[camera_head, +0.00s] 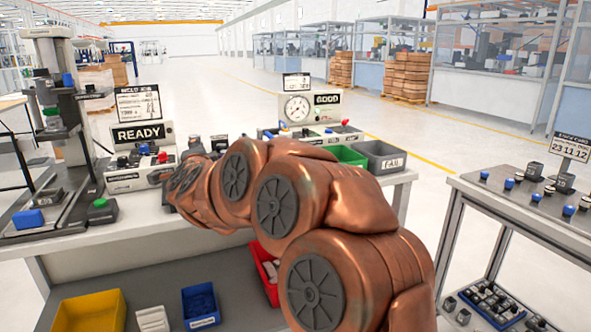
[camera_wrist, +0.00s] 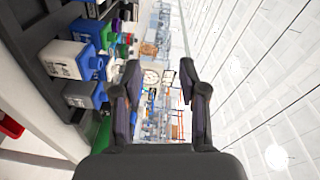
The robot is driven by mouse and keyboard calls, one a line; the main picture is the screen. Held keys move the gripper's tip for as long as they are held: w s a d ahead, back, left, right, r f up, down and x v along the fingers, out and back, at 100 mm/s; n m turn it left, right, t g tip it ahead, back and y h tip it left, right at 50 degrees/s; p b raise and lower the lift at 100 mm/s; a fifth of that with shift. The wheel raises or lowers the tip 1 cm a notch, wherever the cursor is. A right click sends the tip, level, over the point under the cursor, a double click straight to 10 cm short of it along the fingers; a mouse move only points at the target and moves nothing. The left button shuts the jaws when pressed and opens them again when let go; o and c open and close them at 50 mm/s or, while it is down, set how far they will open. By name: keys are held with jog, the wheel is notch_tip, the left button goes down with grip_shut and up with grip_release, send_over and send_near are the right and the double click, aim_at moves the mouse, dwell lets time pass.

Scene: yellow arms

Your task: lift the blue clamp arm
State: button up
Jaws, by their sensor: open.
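My gripper (camera_wrist: 160,78) shows in the wrist view with its two dark fingers spread apart and nothing between them. In the head view it is hidden by my copper arm. In the wrist view, which is turned on its side, pale units carry blue parts (camera_wrist: 98,63) to the left of the fingers, apart from them. Another blue part (camera_wrist: 98,96) is lower and nearer. In the head view a blue block (camera_head: 28,219) lies on the dark fixture at the left. I cannot tell which blue part is the clamp arm.
The workbench (camera_head: 150,240) carries a READY unit (camera_head: 140,150), a gauge unit (camera_head: 310,110) and a grey FAIL bin (camera_head: 380,157). A press (camera_head: 60,90) stands left. Yellow (camera_head: 90,312), blue (camera_head: 200,303) and red bins (camera_head: 262,268) sit below. A side table (camera_head: 530,205) is right.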

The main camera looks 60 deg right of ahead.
jog(key=s+d+f+m+g+h+b, duration=0.3)
jog(key=s+d+m+g+h, duration=0.15)
jog(key=s+d+m, duration=0.35)
jog(key=s+d+f+m+g+h+b, duration=0.2)
jog(key=s+d+m+g+h, duration=0.25)
jog(key=d, duration=0.55)
jog(key=shift+n+g+y, duration=0.3)
jog(key=shift+n+y, duration=0.15)
jog(key=shift+y, duration=0.25)
jog(key=shift+s+b+x, duration=0.2)
jog(key=shift+b+x, duration=0.05)
jog(key=shift+x, duration=1.45)
jog(key=shift+s+b+x, duration=0.2)
jog(key=shift+x, duration=1.5)
grip_shut()
